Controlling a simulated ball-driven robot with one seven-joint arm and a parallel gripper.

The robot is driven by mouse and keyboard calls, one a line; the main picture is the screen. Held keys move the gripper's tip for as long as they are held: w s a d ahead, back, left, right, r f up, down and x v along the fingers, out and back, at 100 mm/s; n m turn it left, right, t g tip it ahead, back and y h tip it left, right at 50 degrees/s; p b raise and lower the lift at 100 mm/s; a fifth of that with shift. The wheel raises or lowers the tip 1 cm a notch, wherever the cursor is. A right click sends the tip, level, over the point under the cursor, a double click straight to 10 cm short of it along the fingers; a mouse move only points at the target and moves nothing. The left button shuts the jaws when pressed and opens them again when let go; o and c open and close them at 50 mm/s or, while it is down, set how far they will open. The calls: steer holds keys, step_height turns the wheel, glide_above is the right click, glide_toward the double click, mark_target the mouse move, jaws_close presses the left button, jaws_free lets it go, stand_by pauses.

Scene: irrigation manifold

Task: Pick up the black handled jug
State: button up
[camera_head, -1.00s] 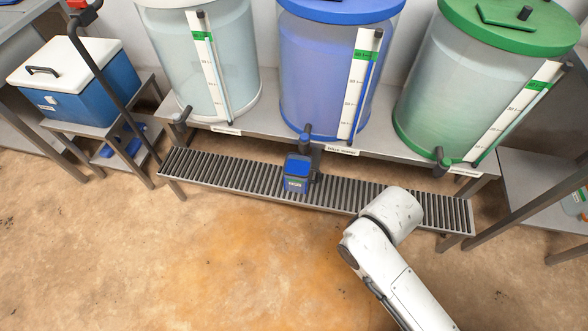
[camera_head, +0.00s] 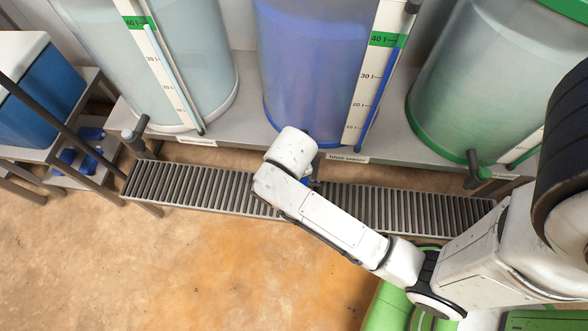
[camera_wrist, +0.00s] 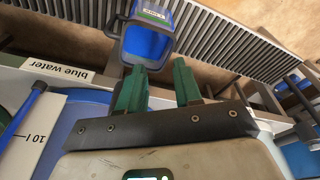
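The jug (camera_wrist: 150,38) shows in the wrist view just past my fingertips. It is blue inside with a dark rim and a white and green label. In the head view my arm covers almost all of the jug and my gripper; only a small blue bit shows beside the wrist.
The slatted rack (camera_head: 200,187) runs below the tank shelf. The blue tank (camera_head: 310,70) with its scale strip and "blue water" label (camera_head: 347,157) stands behind it, between a pale tank (camera_head: 170,60) and a green tank (camera_head: 470,80). Open floor lies in front.

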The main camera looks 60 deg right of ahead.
steer(key=w+f+m+b, duration=0.1)
steer(key=w+f+m, duration=0.1)
steer(key=w+d+f+m+h+b, duration=0.1)
steer(key=w+f+m, duration=0.1)
steer(key=f, duration=0.1)
steer(key=w+d+f+m+b, duration=0.1)
steer(key=f+m, duration=0.1)
steer(key=f, duration=0.1)
steer(key=shift+w+b, duration=0.35)
steer(key=shift+w, duration=0.05)
steer(key=b+x, duration=0.4)
steer(key=x, duration=0.6)
steer(key=shift+d+f, duration=0.3)
steer(key=shift+d, duration=0.15)
steer(key=shift+c, duration=0.4)
jaws_close()
